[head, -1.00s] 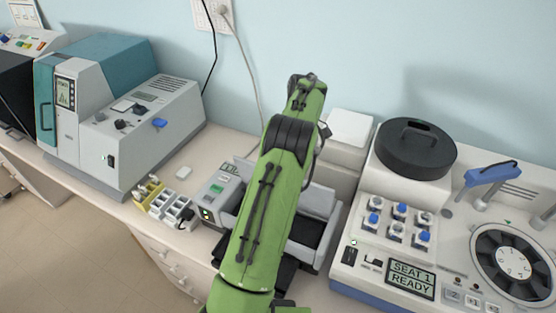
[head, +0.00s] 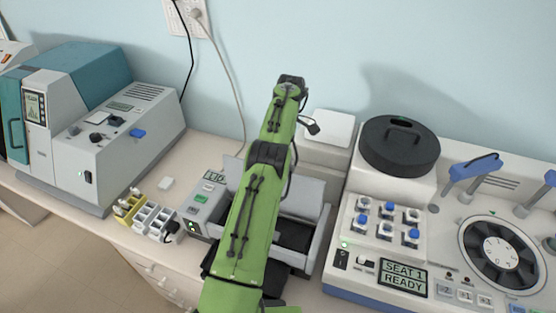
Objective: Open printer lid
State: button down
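A low grey machine with a small display (head: 213,177) and a green button stands in the middle of the bench. I take it to be the printer, though no label names it. A pale grey panel (head: 303,195) and a dark recess (head: 293,236) show to the right of my arm. My green arm crosses in front of the machine and hides its middle, so I cannot tell how its lid stands. My gripper cannot be made out; the far end of the arm reaches above the back of the machine.
A teal and grey machine (head: 125,130) stands at the left. A small rack (head: 150,216) sits left of the middle machine. At the right is a large white machine (head: 375,262) reading "SEAT 1 READY", with a black round lid (head: 399,143). A white box (head: 330,128) stands behind.

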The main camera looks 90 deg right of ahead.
jog(key=shift+w+f, duration=0.1)
jog(key=shift+f, duration=0.25)
jog(key=c, duration=1.2)
grip_release()
jog(key=shift+r, duration=0.15)
jog(key=shift+r, duration=0.1)
